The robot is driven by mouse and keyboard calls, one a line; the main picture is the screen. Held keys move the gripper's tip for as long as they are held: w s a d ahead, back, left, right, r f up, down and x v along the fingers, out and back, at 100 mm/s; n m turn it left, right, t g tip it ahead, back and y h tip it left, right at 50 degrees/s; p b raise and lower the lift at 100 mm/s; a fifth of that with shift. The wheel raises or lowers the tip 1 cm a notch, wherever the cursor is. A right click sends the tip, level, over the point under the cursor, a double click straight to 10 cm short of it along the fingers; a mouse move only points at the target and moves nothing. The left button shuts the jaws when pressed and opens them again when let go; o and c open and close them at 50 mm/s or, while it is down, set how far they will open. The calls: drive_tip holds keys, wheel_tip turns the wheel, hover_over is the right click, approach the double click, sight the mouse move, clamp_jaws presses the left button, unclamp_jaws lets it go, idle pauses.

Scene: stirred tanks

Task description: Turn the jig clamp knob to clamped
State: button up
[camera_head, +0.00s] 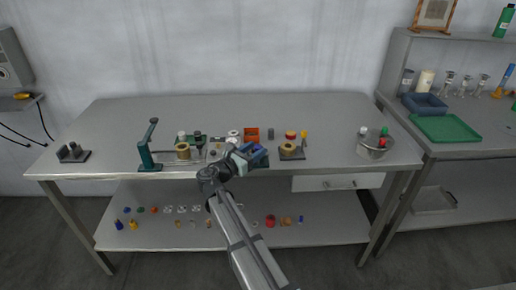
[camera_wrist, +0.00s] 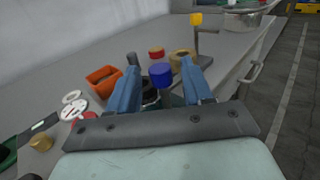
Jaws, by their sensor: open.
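My gripper (camera_head: 252,153) is over the front of the bench, left of a small grey fixture (camera_head: 291,153). In the wrist view its two blue fingers (camera_wrist: 159,74) are open. A blue round knob (camera_wrist: 160,75) on a short grey stem shows between them, with a gap on each side. I cannot tell its turn position or whether it is the jig clamp's. The fixture carries a tan ring (camera_wrist: 181,57) and a yellow-topped crank (camera_wrist: 196,20). Dark parts behind the blue knob are partly hidden by the fingers.
An orange bin (camera_head: 251,134) and a red-topped piece (camera_wrist: 156,53) stand behind the gripper. A teal lever press (camera_head: 146,155) and several small parts are to the left. The back of the bench is clear.

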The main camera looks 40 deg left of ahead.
drive_tip(key=shift+w, duration=1.15)
drive_tip(key=c, duration=0.9)
drive_tip(key=shift+d+y, duration=0.15)
drive_tip(key=shift+y, duration=0.15)
drive_tip(key=shift+d+n+y, duration=0.1)
drive_tip(key=shift+n+y, duration=0.7)
drive_tip(key=shift+y, duration=0.2)
drive_tip(key=n+g+y, duration=0.1)
drive_tip(key=n+y, duration=0.1)
drive_tip(key=y, duration=0.1)
drive_tip(key=shift+y, duration=0.3)
drive_tip(key=n+g+y, duration=0.3)
drive_tip(key=n+y, duration=0.1)
drive_tip(key=y, duration=0.1)
drive_tip(key=shift+n+y, duration=0.3)
drive_tip(key=shift+a+n+g+y, duration=0.25)
drive_tip(key=shift+n+g+y, duration=0.15)
drive_tip(key=shift+g+y, duration=0.15)
